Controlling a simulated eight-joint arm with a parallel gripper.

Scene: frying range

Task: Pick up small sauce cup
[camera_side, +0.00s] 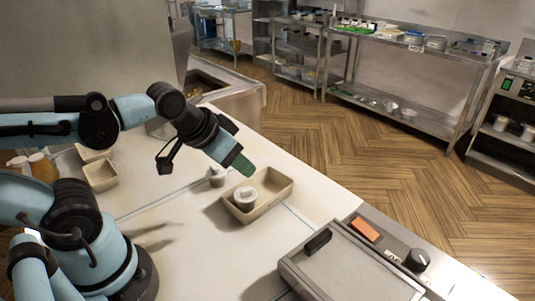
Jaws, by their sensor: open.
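A small pale sauce cup (245,197) stands in a beige rectangular tray (276,198) on the white counter. A second small pale cup (216,178) stands on the counter, just outside the tray's left end. My gripper (245,168) reaches in from the left and tilts down to the right, with its green tip above the tray's back left part. It is open, and nothing shows between its fingers. I cannot tell its exact height above the cups.
A grey flat-topped appliance (345,270) with a black handle, a black knob and an orange block (364,230) is at the front right. Another beige tray (100,175) lies at the left, near my arm. The counter (190,245) in front of the tray is clear.

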